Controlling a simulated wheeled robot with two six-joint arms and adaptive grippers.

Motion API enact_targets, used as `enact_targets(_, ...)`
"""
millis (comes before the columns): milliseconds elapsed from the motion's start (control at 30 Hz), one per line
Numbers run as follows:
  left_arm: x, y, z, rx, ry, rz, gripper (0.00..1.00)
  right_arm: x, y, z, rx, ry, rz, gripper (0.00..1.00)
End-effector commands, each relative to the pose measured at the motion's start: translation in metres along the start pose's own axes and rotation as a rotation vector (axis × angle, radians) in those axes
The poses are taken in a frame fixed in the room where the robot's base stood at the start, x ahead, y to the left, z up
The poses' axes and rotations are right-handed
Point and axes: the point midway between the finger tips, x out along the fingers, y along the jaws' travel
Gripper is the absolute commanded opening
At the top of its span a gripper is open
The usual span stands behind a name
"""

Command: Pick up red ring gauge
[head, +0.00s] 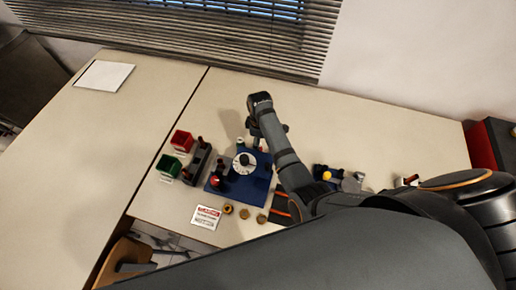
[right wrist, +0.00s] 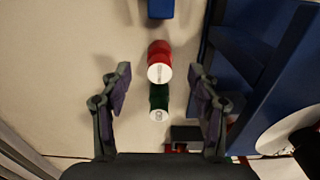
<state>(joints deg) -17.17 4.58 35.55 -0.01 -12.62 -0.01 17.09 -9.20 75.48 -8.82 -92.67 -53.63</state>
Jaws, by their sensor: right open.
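My right gripper (head: 268,130) is above the back edge of the blue rig (head: 240,180) in the head view. In the right wrist view my right gripper (right wrist: 160,72) is open, with one finger on each side and nothing clamped. A red cylinder with a white labelled end (right wrist: 159,65), seemingly the red ring gauge, shows between the fingertips, apart from both. A green cylinder with a white end (right wrist: 159,104) is just below it in that view. My left gripper is not in view.
The blue rig has a white dial (head: 244,163) and a red knob (head: 215,182). A red bin (head: 182,139) and a green bin (head: 169,166) stand left of it. A sign card (head: 205,217) lies in front. The table's left part is mostly clear.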

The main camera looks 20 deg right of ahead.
Motion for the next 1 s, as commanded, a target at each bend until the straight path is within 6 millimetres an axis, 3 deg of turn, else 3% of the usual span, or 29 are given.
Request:
enact_targets(233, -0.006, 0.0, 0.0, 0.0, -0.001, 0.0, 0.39, 0.038, 0.0, -0.005, -0.001, -0.002, -0.004, 0.61)
enact_targets(533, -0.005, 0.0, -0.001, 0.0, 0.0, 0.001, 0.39, 0.045, 0.0, -0.005, 0.0, 0.0, -0.002, 0.61)
enact_targets(1000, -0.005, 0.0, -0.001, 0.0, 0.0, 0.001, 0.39, 0.045, 0.0, -0.005, 0.0, 0.0, -0.001, 0.0)
